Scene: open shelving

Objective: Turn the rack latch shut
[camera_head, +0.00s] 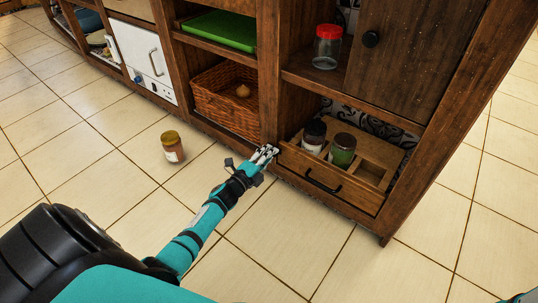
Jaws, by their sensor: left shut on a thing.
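The wooden rack (330,193) is a pulled-out drawer with a dark handle, low in the right bay of the shelving. My left gripper (267,153) is at the upright post by the left end of this rack. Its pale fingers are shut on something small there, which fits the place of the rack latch. The latch itself is hidden by the fingers, so its angle cannot be seen. My right gripper is out of view.
A red-lidded glass jar (327,47) is on the shelf above. A wicker basket (228,101) sits left of the post. A yellow-lidded jar (172,147) stands on the tiled floor.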

